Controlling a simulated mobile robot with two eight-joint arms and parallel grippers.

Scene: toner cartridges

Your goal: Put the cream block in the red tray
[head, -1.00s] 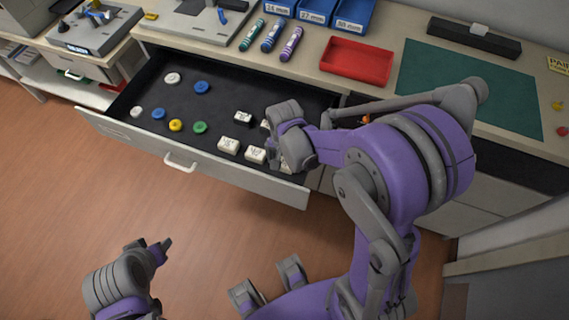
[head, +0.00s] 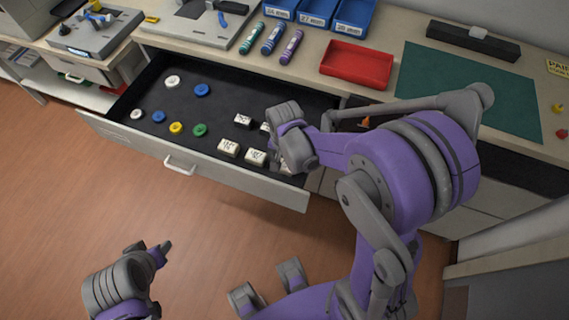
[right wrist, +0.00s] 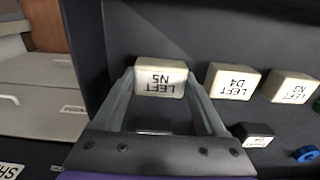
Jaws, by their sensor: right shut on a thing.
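A cream block marked "LEFT N5" (right wrist: 161,79) is between the fingers of my right gripper (right wrist: 160,92) in the right wrist view. The gripper is shut on it, in the drawer close to its wall. In the head view my right gripper (head: 293,150) is over the right end of the open drawer and hides most of this block. The red tray (head: 356,65) is on the counter behind the drawer and looks empty. My left gripper (head: 150,252) is low at the left, away from the drawer; its fingers do not show clearly enough to judge.
The open drawer (head: 215,165) also holds cream blocks marked "LEFT D4" (right wrist: 231,81) and "LEFT N3" (right wrist: 290,86), and several coloured round pieces. Marker-like tubes (head: 271,39) and blue bins (head: 354,14) flank the tray's left side. A green mat (head: 465,85) is at its right.

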